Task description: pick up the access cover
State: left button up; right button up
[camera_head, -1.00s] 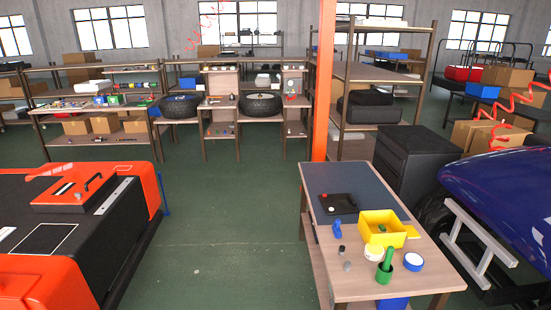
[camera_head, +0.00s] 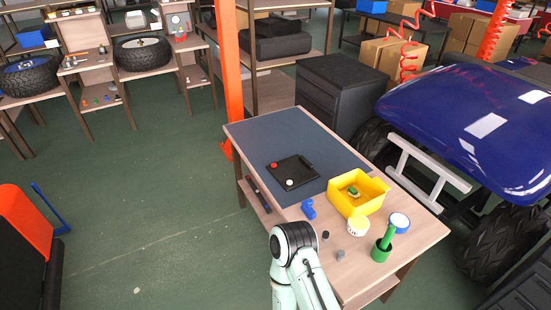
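A flat black square panel (camera_head: 292,171) lies on the dark mat of the wooden workbench (camera_head: 408,250). It carries a red disc and a white disc, with a small raised part on its right edge. It may be the access cover; I cannot tell for sure. No gripper touches it. One of my arms (camera_head: 295,240) shows at the bottom centre, bent at a black joint in front of the bench's near left edge. Its gripper is below the frame. My other gripper does not show either.
On the bench are a yellow bin (camera_head: 357,192) with a green item inside, a blue part (camera_head: 308,209), a white-yellow roll (camera_head: 357,226), a blue-white roll (camera_head: 398,222) and a green cup (camera_head: 381,250). A blue car (camera_head: 480,120) stands right.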

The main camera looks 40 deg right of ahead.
aim_at(295, 168)
jog(key=i+z, duration=0.35)
jog(key=i+j+z, duration=0.5)
jog(key=i+z, duration=0.2)
jog(key=i+j+z, duration=0.2)
jog(key=z, duration=0.15)
jog(key=i+j+z, duration=0.15)
jog(key=j+z, duration=0.2)
jog(key=i+j+z, duration=0.15)
jog(key=z, duration=0.2)
jog(key=j, duration=0.1)
